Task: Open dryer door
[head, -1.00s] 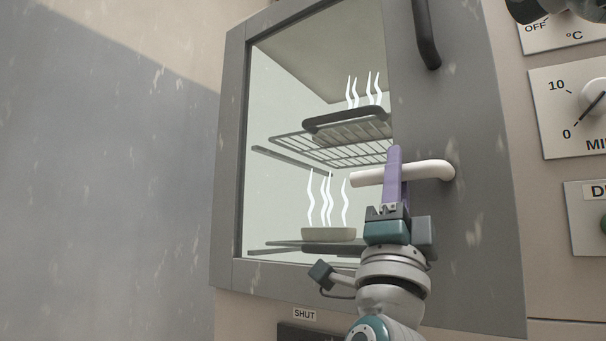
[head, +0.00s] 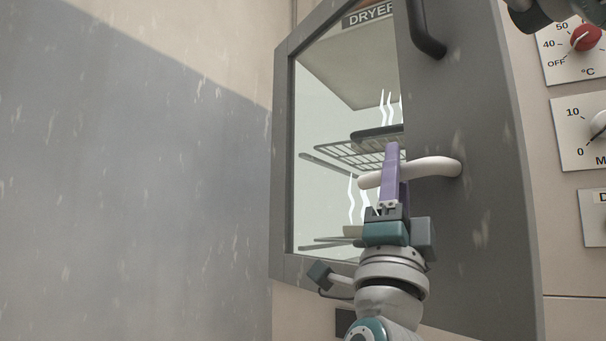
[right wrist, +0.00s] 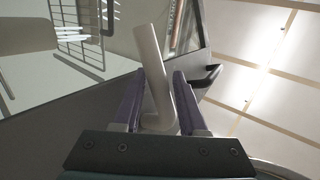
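My left gripper is not in view.
A black bar (head: 425,30) is fixed on the door above the lever. Inside the window are a wire rack (head: 345,155) and steaming ware on shelves. Dials (head: 585,130) line the wall at right. A bare wall (head: 130,190) fills the left.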

